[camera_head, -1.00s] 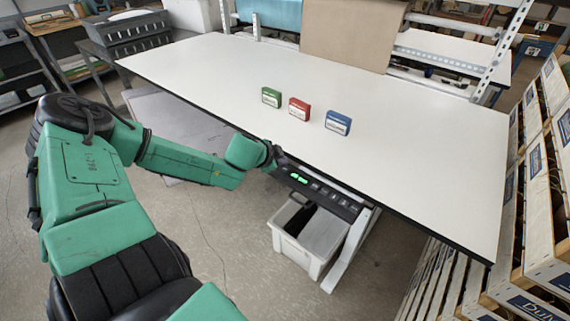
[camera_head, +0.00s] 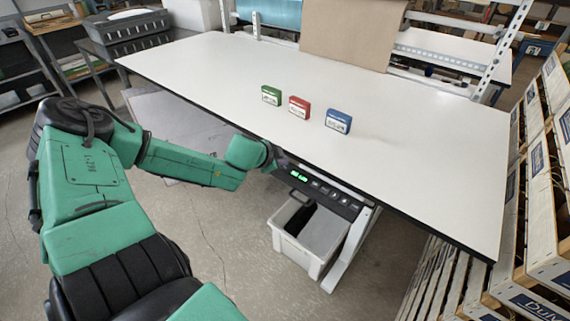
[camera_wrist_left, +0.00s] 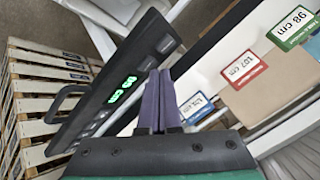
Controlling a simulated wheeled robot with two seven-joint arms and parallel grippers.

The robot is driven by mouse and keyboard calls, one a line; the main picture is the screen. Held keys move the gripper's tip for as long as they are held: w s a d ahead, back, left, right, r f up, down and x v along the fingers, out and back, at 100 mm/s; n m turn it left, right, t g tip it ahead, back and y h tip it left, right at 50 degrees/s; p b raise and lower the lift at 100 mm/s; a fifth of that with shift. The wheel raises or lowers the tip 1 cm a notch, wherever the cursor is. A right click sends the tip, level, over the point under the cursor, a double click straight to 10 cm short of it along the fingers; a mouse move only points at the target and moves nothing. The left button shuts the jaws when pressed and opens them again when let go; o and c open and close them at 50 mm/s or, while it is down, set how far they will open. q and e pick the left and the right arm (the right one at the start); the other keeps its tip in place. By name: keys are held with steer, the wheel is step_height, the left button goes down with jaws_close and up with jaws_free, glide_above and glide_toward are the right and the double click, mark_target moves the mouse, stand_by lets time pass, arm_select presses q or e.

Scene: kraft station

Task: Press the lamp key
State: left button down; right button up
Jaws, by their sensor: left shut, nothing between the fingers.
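The dark control panel (camera_head: 318,188) hangs under the table's front edge, with a lit green display (camera_head: 299,176) and a row of several keys (camera_head: 325,190). Which one is the lamp key I cannot read. The panel (camera_wrist_left: 112,75) and its display (camera_wrist_left: 123,90) also show in the left wrist view, with keys (camera_wrist_left: 164,44) at its upper end. My left gripper (camera_head: 277,162) is at the panel's left end, shut and empty. Its fingers (camera_wrist_left: 158,76) overlap the panel's edge in the left wrist view; contact with a key cannot be told. My right gripper is out of view.
Green (camera_head: 271,96), red (camera_head: 299,107) and blue (camera_head: 338,121) cards stand on the white table (camera_head: 420,150). A grey-white bin (camera_head: 308,235) stands below the panel. Slatted wooden crates (camera_head: 545,200) flank the right side. Most of the tabletop is clear.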

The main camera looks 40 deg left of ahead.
mark_target(282, 170)
arm_select(q)
steer(key=shift+f+b, duration=0.3)
steer(key=shift+f, duration=0.1)
steer(key=shift+r, duration=0.1)
steer(key=shift+r+p, duration=0.8)
steer(key=shift+p, duration=0.1)
steer(key=shift+r, duration=0.1)
step_height(282, 170, up, 6)
steer(key=p, duration=0.6)
steer(key=shift+a+f, duration=0.1)
steer(key=shift+f, duration=0.15)
